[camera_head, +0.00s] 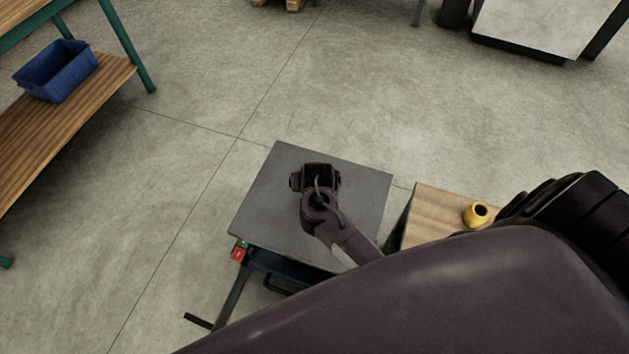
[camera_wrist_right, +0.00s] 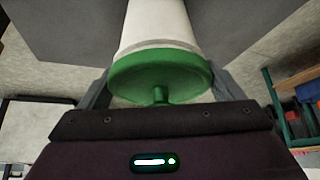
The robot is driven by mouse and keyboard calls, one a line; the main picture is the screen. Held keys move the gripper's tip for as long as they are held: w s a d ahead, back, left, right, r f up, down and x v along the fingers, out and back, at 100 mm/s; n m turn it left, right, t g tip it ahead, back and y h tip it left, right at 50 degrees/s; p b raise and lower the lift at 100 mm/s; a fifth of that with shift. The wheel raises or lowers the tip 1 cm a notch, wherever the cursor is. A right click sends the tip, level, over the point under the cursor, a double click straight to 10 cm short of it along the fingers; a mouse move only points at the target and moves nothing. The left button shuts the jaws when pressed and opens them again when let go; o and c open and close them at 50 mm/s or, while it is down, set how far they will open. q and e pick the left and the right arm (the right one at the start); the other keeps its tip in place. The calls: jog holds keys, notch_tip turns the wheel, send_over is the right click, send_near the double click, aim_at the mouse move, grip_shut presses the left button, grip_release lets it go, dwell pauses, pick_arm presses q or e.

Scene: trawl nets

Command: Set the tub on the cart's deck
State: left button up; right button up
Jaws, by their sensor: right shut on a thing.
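The cart's flat grey deck (camera_head: 262,205) is in the middle of the head view. My right arm reaches over it, and the wrist and gripper (camera_head: 318,178) are above the deck. In the right wrist view the tub has a white body (camera_wrist_right: 157,22) and a green lid (camera_wrist_right: 160,72) with a small knob. The fingers of my right gripper (camera_wrist_right: 160,92) are shut on it, one on each side of the lid. The grey deck (camera_wrist_right: 65,28) shows behind the tub. The tub is hidden in the head view, and I cannot tell whether it touches the deck. My left gripper is not in view.
A wooden surface (camera_head: 425,222) with a yellow pot (camera_head: 476,214) stands right of the cart. A bench with a wooden shelf (camera_head: 75,108) and a blue bin (camera_head: 58,72) is at the left. The deck around my wrist looks bare. Open concrete floor lies left and behind.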

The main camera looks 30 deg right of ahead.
jog(key=o, duration=1)
jog(key=shift+f, duration=0.1)
jog(key=shift+o, duration=0.2)
jog(key=shift+r, duration=0.4)
jog(key=p+v, duration=0.5)
jog(key=v, duration=0.6)
jog(key=shift+s+r, duration=0.2)
